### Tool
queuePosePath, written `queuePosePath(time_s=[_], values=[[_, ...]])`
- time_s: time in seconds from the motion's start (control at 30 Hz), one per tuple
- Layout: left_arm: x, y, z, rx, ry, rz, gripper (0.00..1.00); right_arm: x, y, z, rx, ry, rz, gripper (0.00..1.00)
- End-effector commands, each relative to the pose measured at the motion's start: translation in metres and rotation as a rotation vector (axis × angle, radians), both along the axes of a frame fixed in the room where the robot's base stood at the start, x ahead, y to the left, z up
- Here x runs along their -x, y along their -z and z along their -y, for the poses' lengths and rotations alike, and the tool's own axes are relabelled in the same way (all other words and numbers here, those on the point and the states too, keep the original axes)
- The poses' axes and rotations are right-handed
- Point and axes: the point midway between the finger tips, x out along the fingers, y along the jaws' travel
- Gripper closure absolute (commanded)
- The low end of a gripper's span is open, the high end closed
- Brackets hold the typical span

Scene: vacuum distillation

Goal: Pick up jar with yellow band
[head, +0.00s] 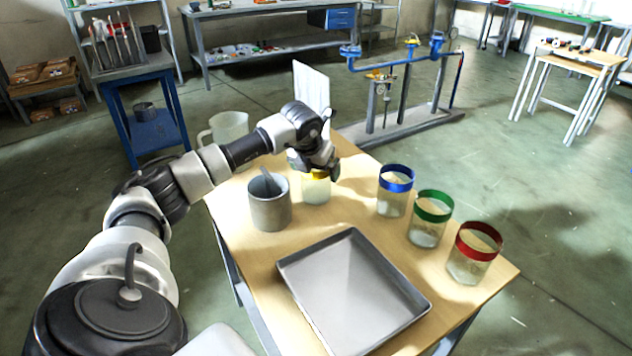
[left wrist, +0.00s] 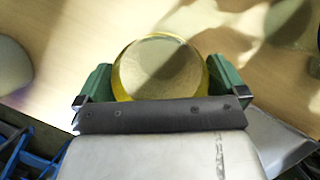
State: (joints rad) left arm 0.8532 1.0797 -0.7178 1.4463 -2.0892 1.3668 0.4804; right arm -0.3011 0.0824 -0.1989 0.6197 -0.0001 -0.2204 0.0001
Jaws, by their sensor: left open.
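The jar with the yellow band (head: 316,188) stands upright on the wooden table, at the table's far part in the head view. My left gripper (head: 318,172) is over its top and hides part of the yellow band. In the left wrist view the round jar (left wrist: 160,68) sits between the two green fingers (left wrist: 158,85), one on each side. The gripper is open around the jar; whether a finger touches it I cannot tell. My right gripper is not in view.
A grey metal pot (head: 270,208) stands close left of the jar, a clear pitcher (head: 229,128) behind it. A metal tray (head: 352,300) lies in front. Jars with blue (head: 394,198), green (head: 428,225) and red (head: 468,268) bands stand to the right. A white panel (head: 311,88) stands behind.

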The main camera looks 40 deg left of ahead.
Motion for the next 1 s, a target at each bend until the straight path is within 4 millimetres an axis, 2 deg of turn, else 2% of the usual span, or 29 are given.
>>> queuePosePath(time_s=[0.27, 0.6, 0.87, 1.0], values=[[-0.001, 0.0027, -0.0004, -0.001, 0.001, 0.001, 0.02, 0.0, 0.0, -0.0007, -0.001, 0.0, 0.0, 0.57], [-0.001, 0.0024, -0.0004, -0.001, 0.001, 0.001, 0.54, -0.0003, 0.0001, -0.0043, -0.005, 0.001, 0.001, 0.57], [-0.0013, 0.0009, -0.0005, -0.001, 0.001, 0.003, 0.54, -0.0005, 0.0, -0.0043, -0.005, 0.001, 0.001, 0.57], [-0.0016, -0.0064, -0.0005, 0.0, 0.0, 0.004, 0.54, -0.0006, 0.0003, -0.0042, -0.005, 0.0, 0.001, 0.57]])
